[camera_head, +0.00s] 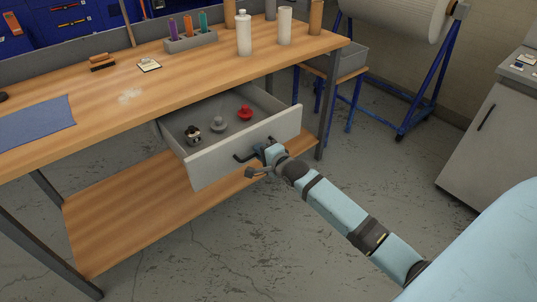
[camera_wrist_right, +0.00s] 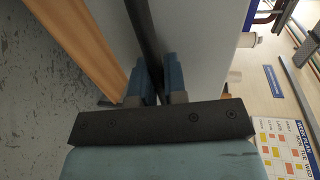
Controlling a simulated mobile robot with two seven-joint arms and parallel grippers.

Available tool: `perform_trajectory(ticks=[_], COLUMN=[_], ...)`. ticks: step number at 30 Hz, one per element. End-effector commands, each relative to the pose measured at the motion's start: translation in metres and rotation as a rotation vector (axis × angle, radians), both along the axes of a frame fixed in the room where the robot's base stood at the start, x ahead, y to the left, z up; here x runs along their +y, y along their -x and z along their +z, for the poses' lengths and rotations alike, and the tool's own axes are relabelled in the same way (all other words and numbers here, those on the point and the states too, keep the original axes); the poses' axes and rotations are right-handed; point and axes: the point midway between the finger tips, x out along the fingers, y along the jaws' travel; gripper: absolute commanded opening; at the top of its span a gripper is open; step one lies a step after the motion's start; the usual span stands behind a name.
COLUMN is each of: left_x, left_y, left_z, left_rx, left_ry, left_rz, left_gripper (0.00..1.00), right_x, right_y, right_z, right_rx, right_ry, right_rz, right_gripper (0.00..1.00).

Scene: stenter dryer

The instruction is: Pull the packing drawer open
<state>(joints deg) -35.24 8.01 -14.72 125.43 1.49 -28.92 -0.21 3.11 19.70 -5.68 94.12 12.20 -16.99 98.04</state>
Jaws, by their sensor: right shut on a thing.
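The packing drawer (camera_head: 243,146) is a light grey drawer under the wooden workbench, and it stands pulled out in the head view. Inside it lie a red knob-shaped item (camera_head: 245,113), a grey one (camera_head: 218,125) and a small dark and white one (camera_head: 193,134). A dark bar handle (camera_head: 240,158) is on its front. My right gripper (camera_head: 262,155) is at the handle. In the right wrist view its two blue fingers (camera_wrist_right: 159,80) are closed around the dark handle bar (camera_wrist_right: 143,35), with the grey drawer front (camera_wrist_right: 205,45) beyond. My left gripper is not in view.
The wooden workbench (camera_head: 120,95) has a lower shelf (camera_head: 130,215) below the drawer. White bottles, a pen holder (camera_head: 190,40) and a blue mat (camera_head: 35,122) are on top. A blue roll stand (camera_head: 425,90) and a grey cabinet (camera_head: 485,140) stand right. The floor in front is clear.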

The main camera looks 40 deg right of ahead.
Motion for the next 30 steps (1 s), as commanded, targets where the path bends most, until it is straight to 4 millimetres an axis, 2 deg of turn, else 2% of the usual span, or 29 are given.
perform_trajectory(ticks=[4, 12, 13, 15, 16, 25, 30], left_x=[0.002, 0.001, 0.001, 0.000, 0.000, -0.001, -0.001], left_y=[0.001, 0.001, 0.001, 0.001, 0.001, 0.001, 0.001], left_z=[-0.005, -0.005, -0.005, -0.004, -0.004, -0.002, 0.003], left_rx=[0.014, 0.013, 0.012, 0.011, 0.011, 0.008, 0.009], left_ry=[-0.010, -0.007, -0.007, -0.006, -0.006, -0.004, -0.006], left_rz=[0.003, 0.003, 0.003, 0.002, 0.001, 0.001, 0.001], left_gripper=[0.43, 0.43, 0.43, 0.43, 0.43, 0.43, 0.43], right_x=[0.001, 0.001, 0.001, 0.001, 0.001, 0.001, 0.000], right_y=[-0.013, -0.013, -0.013, -0.013, -0.013, -0.011, 0.008], right_z=[0.000, -0.001, -0.001, -0.001, -0.001, 0.000, 0.004], right_rx=[0.002, 0.001, 0.001, 0.001, 0.001, 0.001, 0.002], right_ry=[-0.002, 0.000, 0.000, 0.000, 0.000, 0.000, 0.000], right_rz=[0.000, 0.000, 0.000, 0.000, 0.000, 0.000, 0.001], right_gripper=[0.00, 0.00, 0.17, 0.33, 0.37, 0.37, 0.37])
